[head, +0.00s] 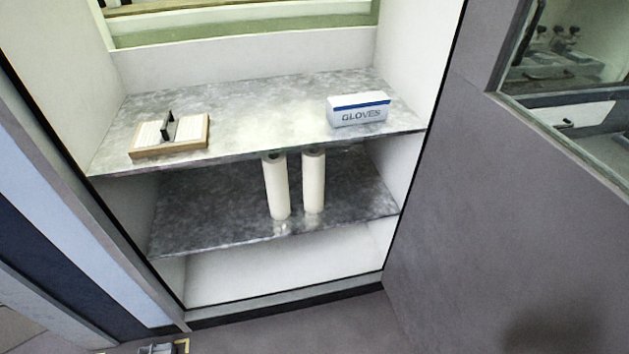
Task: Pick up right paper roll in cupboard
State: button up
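Two white paper rolls stand upright side by side on the lower shelf of the open cupboard, under the front edge of the upper shelf. The right paper roll (313,184) stands a small gap away from the left paper roll (277,188). The upper shelf's edge is close above their tops. A small grey and yellow part (164,348) just shows at the bottom edge, left of centre, well below the rolls. It may belong to my gripper, but its fingers cannot be made out. Nothing is seen touching the rolls.
The upper shelf (240,110) holds a white gloves box (358,110) at right and a wooden tray (190,148) with a dark handle at left. The lower shelf (200,215) is bare on both sides of the rolls. A grey door or panel (500,220) flanks the cupboard's right.

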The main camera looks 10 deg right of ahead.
aim_at(313, 159)
jog(key=i+j, duration=1.4)
jog(key=i+z, duration=0.05)
